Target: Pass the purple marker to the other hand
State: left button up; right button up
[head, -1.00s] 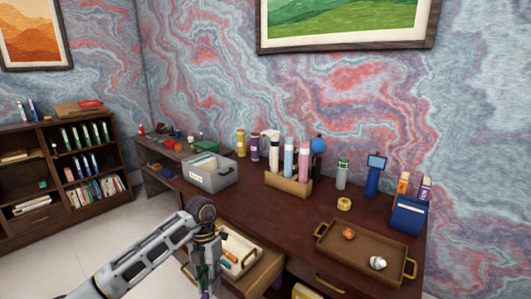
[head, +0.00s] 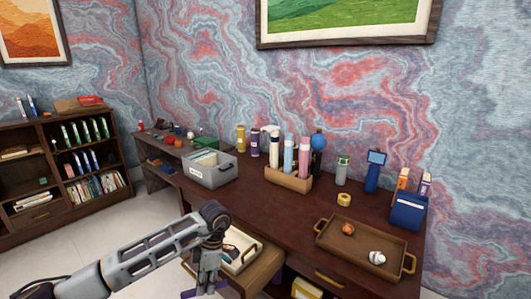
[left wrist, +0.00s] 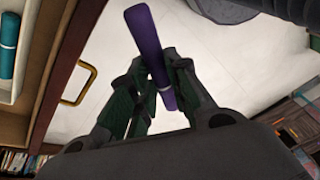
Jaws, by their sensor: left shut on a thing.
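The purple marker (left wrist: 148,50) is held between the fingers of my left gripper (left wrist: 158,88) in the left wrist view. Its long end sticks out beyond the fingers. In the head view the left gripper (head: 203,284) hangs low in front of the desk's open drawer, and part of the purple marker (head: 188,294) shows at the bottom edge beside it. The marker is off the desk, above the floor. My right gripper does not show clearly in the head view.
The open drawer (head: 262,272) holds a white tray with items. The dark desk (head: 270,212) carries a grey file box (head: 210,172), a brown tray (head: 335,248) with small objects, and a holder with several bottles. Pale floor lies left of the desk.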

pick_arm(q)
jog(key=m, duration=0.2)
jog(key=f+m+t, duration=0.1)
jog(key=m, duration=0.1)
jog(key=m+y, duration=0.1)
jog(key=shift+s+a+f+m, duration=0.15)
jog(key=shift+s+a+m, duration=0.15)
jog(key=shift+a+m, duration=0.1)
jog(key=m, duration=0.1)
jog(key=m+t, duration=0.1)
jog(key=m, duration=0.1)
jog(key=a+f+m, duration=0.1)
jog(key=m, duration=0.1)
jog(key=shift+s+t, duration=0.25)
jog(key=shift+t, duration=0.15)
jog(key=m, duration=0.1)
jog(key=f+m, duration=0.1)
jog(key=m, duration=0.1)
jog(key=a+m+t, duration=0.1)
jog(key=m, duration=0.1)
jog(key=shift+s+f, duration=0.15)
jog(key=shift+s, duration=0.2)
jog(key=m, duration=0.2)
jog(key=m+t+h, duration=0.1)
jog(key=m, duration=0.1)
jog(key=a+f+m, duration=0.1)
jog(key=shift+s+m, duration=0.4)
